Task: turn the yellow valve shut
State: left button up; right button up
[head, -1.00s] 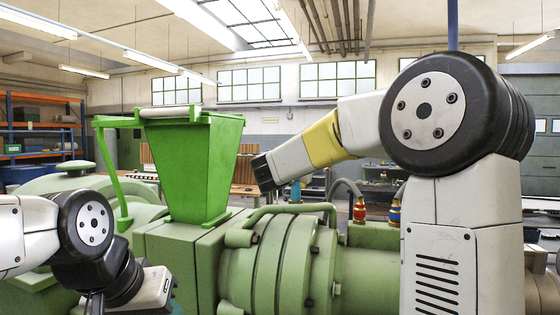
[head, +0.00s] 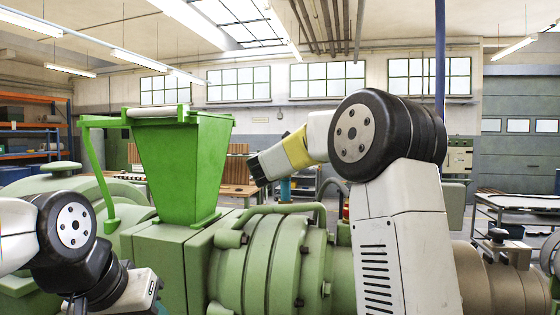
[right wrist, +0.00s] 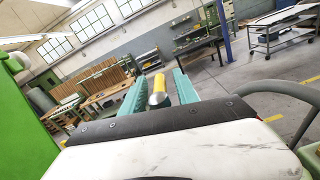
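The yellow valve's handle (right wrist: 159,83) shows in the right wrist view as a short yellow piece on a silver collar. It lies between the two teal fingers of my right gripper (right wrist: 160,88), which are open, with a visible gap on each side. In the head view I cannot make out the valve. My right arm reaches in from the right, and its dark wrist end (head: 262,168) is beside the green hopper; its fingers are not clear there. My left arm (head: 72,225) is at the lower left, with its gripper mostly cut off by the bottom edge.
The green hopper (head: 182,165) stands on the green extruder (head: 265,265), left of my right wrist. A hose (right wrist: 285,95) curves at right in the right wrist view.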

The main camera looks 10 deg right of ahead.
jog(key=shift+c, duration=0.5)
grip_shut()
dwell(0.8)
